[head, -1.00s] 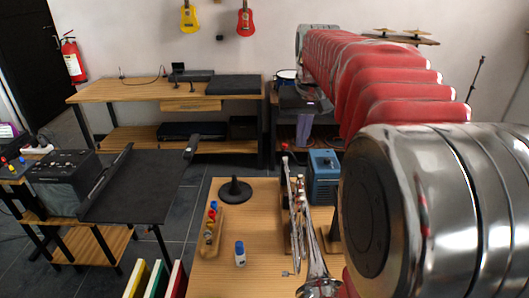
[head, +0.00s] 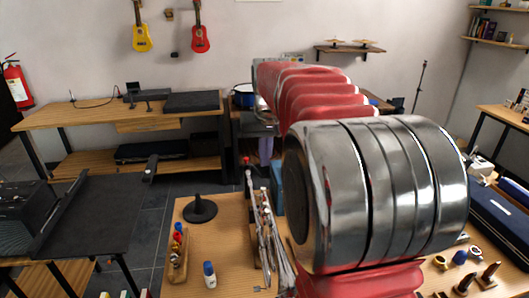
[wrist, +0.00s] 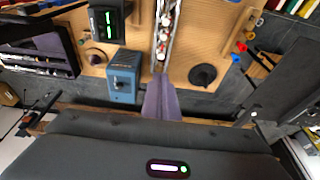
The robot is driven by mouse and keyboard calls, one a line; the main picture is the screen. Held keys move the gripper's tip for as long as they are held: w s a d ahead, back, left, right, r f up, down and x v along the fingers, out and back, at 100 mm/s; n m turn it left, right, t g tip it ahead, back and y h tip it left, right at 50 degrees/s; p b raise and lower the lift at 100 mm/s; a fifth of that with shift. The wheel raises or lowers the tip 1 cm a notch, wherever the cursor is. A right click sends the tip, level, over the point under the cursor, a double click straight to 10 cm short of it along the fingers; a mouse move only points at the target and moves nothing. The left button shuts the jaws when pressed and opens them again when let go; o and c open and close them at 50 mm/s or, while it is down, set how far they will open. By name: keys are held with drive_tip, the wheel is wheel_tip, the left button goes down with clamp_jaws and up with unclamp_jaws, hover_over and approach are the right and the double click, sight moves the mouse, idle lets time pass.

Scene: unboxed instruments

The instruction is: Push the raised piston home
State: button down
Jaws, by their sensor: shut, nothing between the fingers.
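A silver trumpet (head: 264,235) lies lengthwise on the wooden table (head: 222,235), partly hidden behind my arm in the head view. In the wrist view its valve section (wrist: 164,38) runs down from the top edge, with pale and reddish spots on it. I cannot tell which piston is raised. My gripper's purple-grey fingers (wrist: 160,80) are together and empty, over the table edge by the trumpet's end; contact cannot be told. The fingers also show small in the head view (head: 265,150), beyond the trumpet's far end.
A blue box (wrist: 123,76) stands close beside the trumpet. A dark blue case (head: 499,215) lies at right.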

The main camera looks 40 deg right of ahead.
sight(264, 188)
drive_tip(key=x, duration=0.6)
drive_tip(key=s+x, duration=0.1)
drive_tip(key=x, duration=0.2)
drive_tip(key=shift+w+a+f, duration=0.1)
drive_tip(key=shift+a+f, duration=0.1)
drive_tip(key=shift+f, duration=0.3)
